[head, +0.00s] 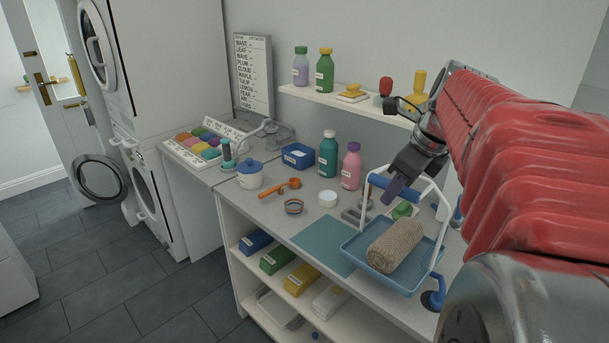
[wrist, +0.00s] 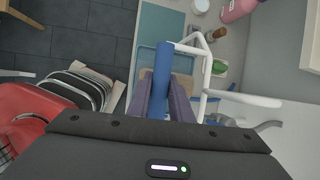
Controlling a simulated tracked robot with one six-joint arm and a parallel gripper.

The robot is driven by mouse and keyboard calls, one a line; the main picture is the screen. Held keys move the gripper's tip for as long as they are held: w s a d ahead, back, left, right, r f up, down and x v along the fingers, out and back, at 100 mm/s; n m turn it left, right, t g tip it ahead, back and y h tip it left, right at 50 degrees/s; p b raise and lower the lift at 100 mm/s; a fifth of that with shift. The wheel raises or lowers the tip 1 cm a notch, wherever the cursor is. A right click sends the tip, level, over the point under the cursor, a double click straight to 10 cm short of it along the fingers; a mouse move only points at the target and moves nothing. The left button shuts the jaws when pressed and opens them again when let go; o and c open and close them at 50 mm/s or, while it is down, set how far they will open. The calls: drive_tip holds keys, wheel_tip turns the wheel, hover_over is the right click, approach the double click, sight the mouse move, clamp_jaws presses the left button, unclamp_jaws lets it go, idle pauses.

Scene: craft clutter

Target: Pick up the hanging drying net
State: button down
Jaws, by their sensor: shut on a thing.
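The drying net (head: 353,248) is a shallow blue tray with a white hoop frame and a blue grip bar across its top. It is at the right end of the counter in the head view; I cannot tell whether it touches the counter. A brown rolled towel (head: 396,246) lies in it. My gripper (head: 396,188) points down from above and is shut on the blue grip bar. In the wrist view, the fingers (wrist: 167,105) sit either side of the bar (wrist: 161,75), and the tray is partly hidden behind them.
A teal mat (head: 322,243) lies left of the net. A pink bottle (head: 350,168), a teal bottle (head: 328,155) and a white jar (head: 327,198) stand behind it. A wall shelf (head: 315,98) with bottles and stamps is above. A green item (head: 403,210) is close behind the frame.

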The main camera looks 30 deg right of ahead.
drive_tip(key=shift+r, duration=1.7)
drive_tip(key=shift+s, duration=0.1)
